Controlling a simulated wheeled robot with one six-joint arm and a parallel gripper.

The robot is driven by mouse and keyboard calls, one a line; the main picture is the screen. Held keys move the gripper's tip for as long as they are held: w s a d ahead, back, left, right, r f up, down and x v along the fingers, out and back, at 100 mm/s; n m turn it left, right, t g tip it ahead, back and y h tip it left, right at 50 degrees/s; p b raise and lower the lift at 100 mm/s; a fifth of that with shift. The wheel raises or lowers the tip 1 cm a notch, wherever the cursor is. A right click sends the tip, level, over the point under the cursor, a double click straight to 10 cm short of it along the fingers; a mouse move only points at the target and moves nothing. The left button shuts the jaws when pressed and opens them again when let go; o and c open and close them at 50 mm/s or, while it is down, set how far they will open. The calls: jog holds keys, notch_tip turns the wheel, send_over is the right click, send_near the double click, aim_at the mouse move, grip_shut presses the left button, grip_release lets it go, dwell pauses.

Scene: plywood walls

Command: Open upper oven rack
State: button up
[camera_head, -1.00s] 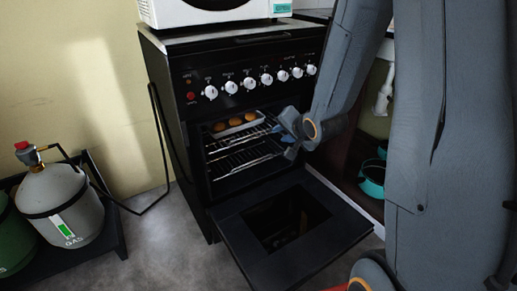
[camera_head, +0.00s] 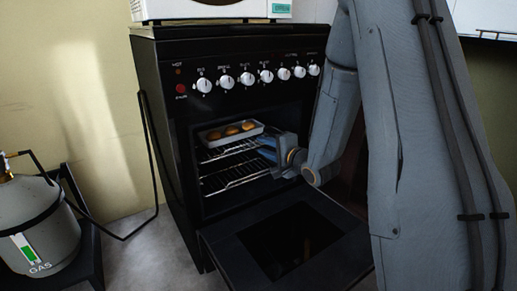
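The black oven (camera_head: 165,130) stands with its door (camera_head: 222,238) folded down open. The upper rack (camera_head: 222,153) is a wire shelf inside the cavity. A light tray (camera_head: 210,141) with several round brown buns rests at the upper rack's level. A lower wire rack (camera_head: 235,174) sits beneath it. My gripper (camera_head: 266,148) reaches in from the right, at the right front of the upper rack. Its blue fingers are small and partly hidden, so I cannot tell whether they are open or touch the rack.
The open door juts out below my arm. Several white knobs (camera_head: 226,82) line the oven front above the cavity. A white appliance (camera_head: 200,10) stands on top. A grey gas cylinder (camera_head: 42,228) stands at left, with a hose running towards the oven.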

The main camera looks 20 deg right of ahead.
aim_at(255, 142)
jog(key=shift+b+x, duration=0.6)
jog(key=shift+x, duration=1.3)
grip_shut()
jog(key=shift+f, duration=0.1)
